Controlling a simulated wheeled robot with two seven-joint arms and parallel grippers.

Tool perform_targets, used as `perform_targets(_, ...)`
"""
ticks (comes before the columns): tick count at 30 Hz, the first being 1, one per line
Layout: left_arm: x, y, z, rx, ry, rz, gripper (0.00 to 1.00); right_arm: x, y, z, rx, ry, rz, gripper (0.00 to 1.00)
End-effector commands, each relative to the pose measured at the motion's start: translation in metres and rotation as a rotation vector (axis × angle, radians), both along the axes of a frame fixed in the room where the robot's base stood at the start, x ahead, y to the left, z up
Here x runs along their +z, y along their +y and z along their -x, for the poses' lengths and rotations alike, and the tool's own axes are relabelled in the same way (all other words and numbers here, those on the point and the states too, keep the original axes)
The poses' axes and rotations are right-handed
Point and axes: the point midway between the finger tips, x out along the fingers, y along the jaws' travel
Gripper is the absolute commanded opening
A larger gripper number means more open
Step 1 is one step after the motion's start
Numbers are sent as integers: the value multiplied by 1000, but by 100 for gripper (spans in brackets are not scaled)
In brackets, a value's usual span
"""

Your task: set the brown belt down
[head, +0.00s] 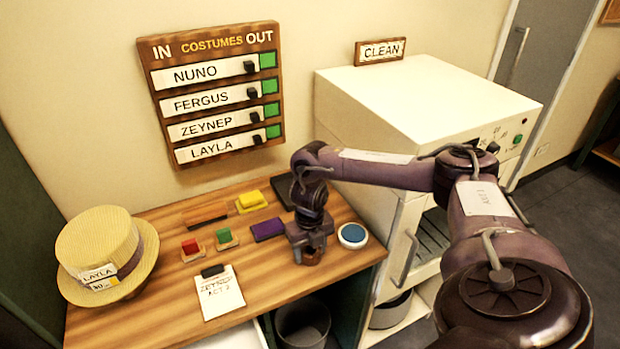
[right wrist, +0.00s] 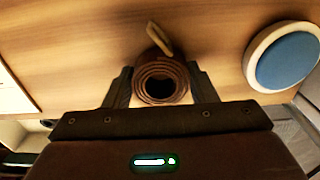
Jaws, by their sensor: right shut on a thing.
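The brown belt (right wrist: 161,71) is coiled into a tight roll with a dark hole in the middle, and its loose end sticks out at the top in the right wrist view. My right gripper (right wrist: 158,88) is shut on the roll, one finger on each side. In the head view my right gripper (head: 309,250) points down, low over the front right part of the wooden table (head: 150,315). The belt is mostly hidden there under the gripper. I cannot tell whether the belt touches the table top. My left gripper is not in view.
A round white dish with a blue top (head: 353,235) stands close on the right; a purple block (head: 268,229) lies to the left. Red (head: 190,247) and green (head: 224,237) stamps, a ZEYNEP card (head: 217,293) and a straw hat (head: 100,245) lie further left. A white CLEAN cabinet (head: 430,95) stands right.

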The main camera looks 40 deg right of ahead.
Motion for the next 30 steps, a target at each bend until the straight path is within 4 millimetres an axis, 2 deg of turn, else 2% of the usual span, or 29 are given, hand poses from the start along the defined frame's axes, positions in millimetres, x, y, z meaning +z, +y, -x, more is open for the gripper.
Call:
perform_targets(8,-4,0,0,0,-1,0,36,-5,0,0,0,0,-1,25)
perform_targets(9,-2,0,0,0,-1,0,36,-3,0,0,0,0,-1,57)
perform_targets(13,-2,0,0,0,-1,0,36,-3,0,0,0,0,-1,74)
perform_targets(20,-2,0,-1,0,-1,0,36,-3,0,0,0,-1,-1,74)
perform_targets(25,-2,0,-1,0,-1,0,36,6,0,-2,1,-5,-2,74)
perform_targets(29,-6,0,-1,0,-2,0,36,27,0,-2,1,-7,-1,74)
perform_targets(30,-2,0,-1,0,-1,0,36,40,0,-3,1,-7,0,74)
